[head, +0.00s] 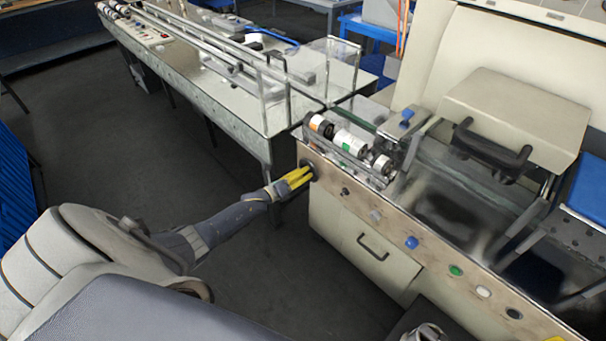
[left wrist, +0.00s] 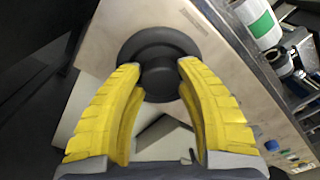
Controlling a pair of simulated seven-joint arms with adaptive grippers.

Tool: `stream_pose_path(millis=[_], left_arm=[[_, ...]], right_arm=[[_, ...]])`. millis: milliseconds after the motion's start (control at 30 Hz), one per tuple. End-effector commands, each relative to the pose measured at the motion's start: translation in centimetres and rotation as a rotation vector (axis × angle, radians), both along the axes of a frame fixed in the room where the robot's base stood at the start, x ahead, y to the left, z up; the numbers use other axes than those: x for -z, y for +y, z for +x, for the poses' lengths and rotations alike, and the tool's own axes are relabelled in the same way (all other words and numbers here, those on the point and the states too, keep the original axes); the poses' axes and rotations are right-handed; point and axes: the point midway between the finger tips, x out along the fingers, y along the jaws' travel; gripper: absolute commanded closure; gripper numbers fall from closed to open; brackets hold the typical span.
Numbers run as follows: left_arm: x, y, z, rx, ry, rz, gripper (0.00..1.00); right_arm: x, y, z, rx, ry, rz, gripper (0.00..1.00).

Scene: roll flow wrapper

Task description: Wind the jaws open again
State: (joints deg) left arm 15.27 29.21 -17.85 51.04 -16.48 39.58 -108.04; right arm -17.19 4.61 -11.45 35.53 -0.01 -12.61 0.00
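A round black knob (head: 309,168) sits on the left end of the wrapper's front panel. It also shows in the left wrist view (left wrist: 160,50) as a wide disc with a smaller hub. My left gripper (head: 297,180) reaches it from the left. Its yellow fingers (left wrist: 160,72) stand on either side of the hub and appear closed against it; the contact is partly hidden by the fingertips. I cannot make out the jaws themselves.
Several rollers (head: 350,143) lie just above the knob. The panel carries a blue button (head: 411,242), a green button (head: 455,270) and others. A beige hood (head: 515,115) with a black handle stands behind. A drawer (head: 365,250) is below. A conveyor table (head: 230,95) stands back left.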

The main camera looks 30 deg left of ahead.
Motion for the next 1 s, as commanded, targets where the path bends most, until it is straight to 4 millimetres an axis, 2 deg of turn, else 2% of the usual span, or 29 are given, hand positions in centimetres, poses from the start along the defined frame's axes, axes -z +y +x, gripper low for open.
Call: stream_pose_path(millis=[33,267,767,1000], left_arm=[[0.01,0.00,-0.01,0.000,0.000,0.000,0.73],[0.01,0.00,-0.01,0.000,0.000,0.000,0.98],[-0.11,0.16,0.07,-0.002,0.011,-0.058,1.00],[-0.17,0.23,0.11,-0.002,0.035,-0.163,1.00]], right_arm=[[0.00,0.01,0.01,0.000,0.000,0.000,1.00],[0.00,0.03,0.01,0.000,0.000,0.000,1.00],[0.00,0.11,0.02,0.000,-0.001,0.001,1.00],[0.00,0.11,0.02,0.000,-0.001,0.001,1.00]])
